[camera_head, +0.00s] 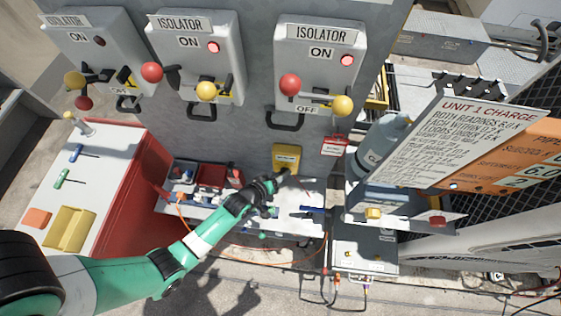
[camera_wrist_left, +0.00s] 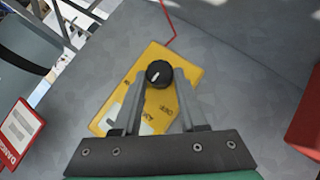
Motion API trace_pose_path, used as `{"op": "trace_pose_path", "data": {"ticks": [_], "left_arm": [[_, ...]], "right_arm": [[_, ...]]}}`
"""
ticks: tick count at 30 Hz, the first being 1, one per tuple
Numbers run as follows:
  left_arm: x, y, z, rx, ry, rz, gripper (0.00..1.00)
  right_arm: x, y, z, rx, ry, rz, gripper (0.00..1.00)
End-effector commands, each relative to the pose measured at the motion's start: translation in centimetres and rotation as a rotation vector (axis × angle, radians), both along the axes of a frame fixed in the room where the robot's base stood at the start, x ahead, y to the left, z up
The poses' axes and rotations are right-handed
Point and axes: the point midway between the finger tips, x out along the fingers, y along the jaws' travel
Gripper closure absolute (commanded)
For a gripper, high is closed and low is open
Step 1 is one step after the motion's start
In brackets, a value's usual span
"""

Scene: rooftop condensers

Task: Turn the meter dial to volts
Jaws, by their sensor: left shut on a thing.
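The yellow meter (camera_head: 287,155) is on the grey panel below the right isolator in the head view. In the left wrist view the meter (camera_wrist_left: 184,98) fills the middle, with a black round dial (camera_wrist_left: 159,74) that has a white pointer mark. My left gripper (camera_head: 284,172) reaches the meter from below. In the left wrist view its two fingers (camera_wrist_left: 160,82) stand on either side of the dial, shut on it. The mark points toward the lower left of that picture. The lettering on the meter is partly hidden and too small to read surely. My right gripper is not in view.
Three isolator boxes (camera_head: 317,58) with levers and coloured knobs hang above. A red danger tag (camera_head: 334,146) hangs right of the meter. A shelf (camera_head: 300,208) with tools lies below it, and a red cabinet (camera_head: 125,205) stands left. A sign board (camera_head: 468,140) stands right.

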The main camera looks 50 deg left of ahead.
Motion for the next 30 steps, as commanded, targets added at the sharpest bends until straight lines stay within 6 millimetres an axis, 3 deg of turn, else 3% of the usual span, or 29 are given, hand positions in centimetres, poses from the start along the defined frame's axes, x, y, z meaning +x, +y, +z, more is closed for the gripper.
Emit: {"op": "trace_pose_path", "data": {"ticks": [9, 10, 15, 24, 30], "left_arm": [[0.1, 0.0, 0.0, 0.002, -0.002, 0.0, 1.0], [0.1, 0.0, 0.0, 0.002, -0.002, 0.0, 0.55], [0.1, 0.0, 0.0, 0.001, -0.001, 0.001, 0.29], [-0.2, 0.0, 0.2, 0.001, -0.001, 0.001, 0.29], [-2.7, -0.4, 2.1, 0.0, 0.001, 0.001, 0.29]], "right_arm": [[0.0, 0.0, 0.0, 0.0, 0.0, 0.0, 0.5], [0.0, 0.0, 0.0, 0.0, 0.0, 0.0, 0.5], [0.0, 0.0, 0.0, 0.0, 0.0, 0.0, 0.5], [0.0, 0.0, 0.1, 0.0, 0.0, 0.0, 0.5], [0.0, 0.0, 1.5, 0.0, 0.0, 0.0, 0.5]]}}
